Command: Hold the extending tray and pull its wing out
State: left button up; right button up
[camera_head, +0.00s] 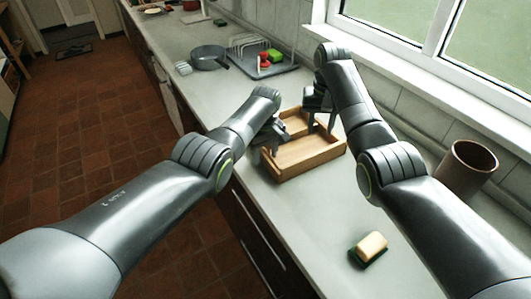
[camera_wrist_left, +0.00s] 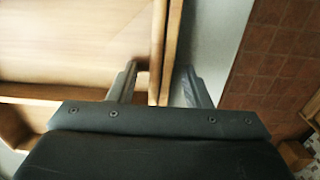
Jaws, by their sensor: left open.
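The wooden extending tray (camera_head: 318,164) lies on the grey counter between my two arms. A divider or edge crosses its middle; I cannot tell where its wing begins. My left gripper (camera_head: 268,140) is at the tray's left side, partly hidden by its own arm. In the left wrist view the tray's side wall (camera_wrist_left: 162,45) runs between the open fingers of my left gripper (camera_wrist_left: 158,88), one finger on the inner side and one over the counter. My right gripper (camera_head: 320,115) is at the tray's far right side; its jaw state is unclear.
A brown pot (camera_head: 466,166) stands at right by the wall. Behind the tray are a grey pan (camera_head: 208,56) and a dish rack (camera_head: 262,62). The counter's left edge drops to the tiled floor (camera_head: 90,130).

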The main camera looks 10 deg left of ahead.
pick_arm(q)
grip_shut()
jog(key=shift+c, duration=0.9)
grip_release()
notch_tip(320, 180, up, 7)
jog(key=p, duration=0.7)
jog(key=o, duration=0.6)
jog(key=shift+c, duration=0.2)
